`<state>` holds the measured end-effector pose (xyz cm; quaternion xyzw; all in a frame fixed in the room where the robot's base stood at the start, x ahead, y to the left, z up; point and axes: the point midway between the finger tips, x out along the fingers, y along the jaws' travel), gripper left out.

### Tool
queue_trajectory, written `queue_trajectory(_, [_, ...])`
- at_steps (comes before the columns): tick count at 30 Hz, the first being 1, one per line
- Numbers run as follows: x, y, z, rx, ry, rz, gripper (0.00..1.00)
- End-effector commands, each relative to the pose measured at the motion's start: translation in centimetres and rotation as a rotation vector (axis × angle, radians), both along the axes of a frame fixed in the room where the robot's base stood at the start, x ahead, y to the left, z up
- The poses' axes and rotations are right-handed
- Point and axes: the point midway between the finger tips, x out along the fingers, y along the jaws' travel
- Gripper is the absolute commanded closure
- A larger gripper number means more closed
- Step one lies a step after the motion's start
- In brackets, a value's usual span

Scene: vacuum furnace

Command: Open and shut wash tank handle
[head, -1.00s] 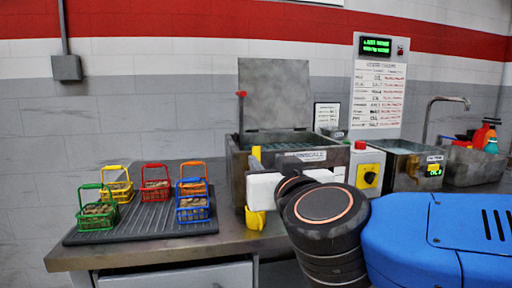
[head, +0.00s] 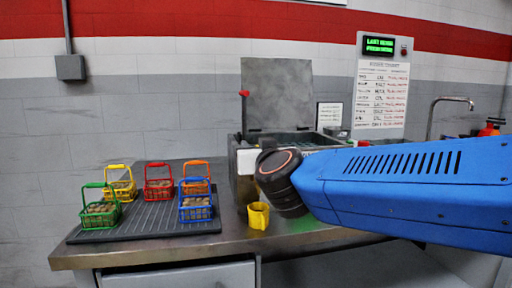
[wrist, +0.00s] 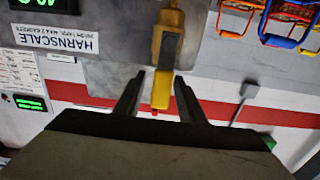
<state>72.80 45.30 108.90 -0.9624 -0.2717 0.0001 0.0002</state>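The wash tank (head: 243,186) is a grey metal box on the bench, with its lid (head: 278,92) standing upright behind it. The wrist view is upside down and shows the tank front (wrist: 112,75) with its HARNSCALE label. The tank handle (wrist: 161,92) has a yellow grip end, a grey shaft and a yellow base. My gripper (wrist: 159,75) is open, with one finger on each side of the handle and gaps visible. In the head view my arm hides the grip; a yellow part (head: 258,215) shows below it.
A dark ribbed mat (head: 150,222) with several coloured wire baskets (head: 196,205) lies left of the tank. A sign board with a green display (head: 380,45) and a tap (head: 450,100) are behind my arm.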

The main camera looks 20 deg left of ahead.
Motion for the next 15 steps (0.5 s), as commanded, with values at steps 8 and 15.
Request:
queue_trajectory(8, [0.30, 0.15, 0.00, 0.000, 0.000, 0.000, 0.64])
queue_trajectory(15, [0.28, 0.15, -0.01, 0.000, 0.000, 0.000, 1.00])
